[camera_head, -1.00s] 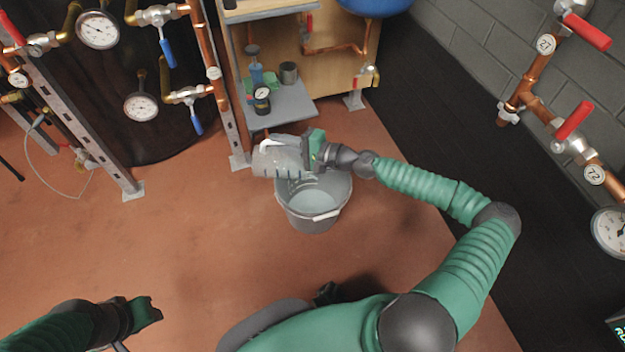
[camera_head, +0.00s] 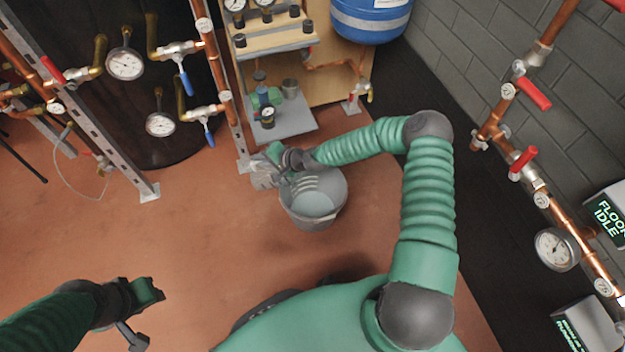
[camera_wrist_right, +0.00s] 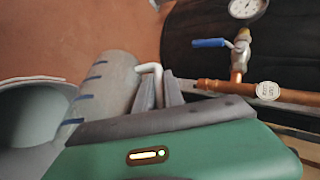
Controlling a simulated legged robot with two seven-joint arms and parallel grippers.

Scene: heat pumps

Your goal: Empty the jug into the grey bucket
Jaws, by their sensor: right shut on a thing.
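The grey bucket (camera_head: 313,212) stands on the floor, with a pale surface showing inside that looks like liquid. My right gripper (camera_head: 273,165) is at the bucket's far left rim. It is shut on the jug (camera_head: 263,178), a clear greyish vessel with blue marks, tilted beside the rim. In the right wrist view the jug (camera_wrist_right: 108,85) lies tilted with its white handle at the fingers, beside the bucket (camera_wrist_right: 35,110). Whether liquid remains in the jug cannot be told. My left gripper (camera_head: 146,295) is low at the left, away from both; its jaw opening is unclear.
A grey shelf (camera_head: 290,122) with small gear stands just behind the bucket. A metal post and copper pipes with gauges (camera_head: 125,64) rise at left. A blue tank (camera_head: 370,20) is at the back. Pipes with red-handled valves line the right wall.

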